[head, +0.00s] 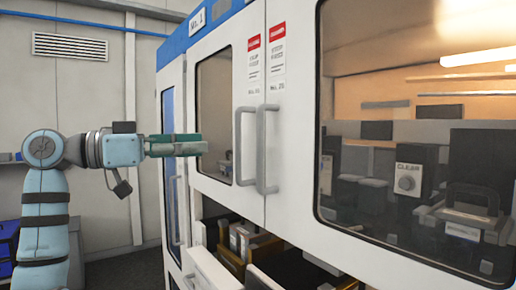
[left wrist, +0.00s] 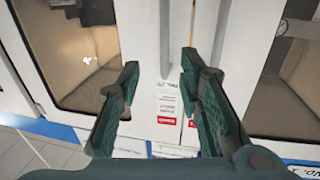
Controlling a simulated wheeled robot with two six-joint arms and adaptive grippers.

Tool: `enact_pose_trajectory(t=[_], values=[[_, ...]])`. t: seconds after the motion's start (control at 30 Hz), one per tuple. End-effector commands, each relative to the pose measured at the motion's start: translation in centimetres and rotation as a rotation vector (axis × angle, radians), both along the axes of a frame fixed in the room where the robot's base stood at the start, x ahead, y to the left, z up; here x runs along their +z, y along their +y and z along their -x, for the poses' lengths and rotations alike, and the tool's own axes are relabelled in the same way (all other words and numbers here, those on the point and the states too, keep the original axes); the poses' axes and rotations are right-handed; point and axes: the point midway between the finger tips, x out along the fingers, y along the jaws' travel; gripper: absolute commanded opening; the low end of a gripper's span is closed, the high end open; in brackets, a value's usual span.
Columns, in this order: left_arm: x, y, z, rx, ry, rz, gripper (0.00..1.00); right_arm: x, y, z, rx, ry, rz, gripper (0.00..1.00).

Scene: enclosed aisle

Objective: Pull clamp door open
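The clamp door appears to be one of two white cabinet doors, left (head: 212,60) and right (head: 292,120), both looking closed. Each has a tall grey handle along the middle seam: the left door's handle (head: 239,145) and the right door's handle (head: 262,150). My left gripper (head: 203,146) is held level in front of the left door, left of the handles in the head view. In the left wrist view its fingers (left wrist: 160,68) are spread, with pale upright bars at the seam showing between and beyond them. I cannot tell whether they touch anything. My right gripper is not in view.
Red and white labels (head: 277,50) sit above the handles. Below is an open bay with boxes (head: 250,242). A grey wall (head: 75,85) stands at left.

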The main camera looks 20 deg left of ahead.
Motion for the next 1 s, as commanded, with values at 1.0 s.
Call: enact_pose_trajectory(t=[1.0], values=[[-0.2,-10.9,-8.9,0.0,0.003,0.003,0.14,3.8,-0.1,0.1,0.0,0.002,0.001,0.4]])
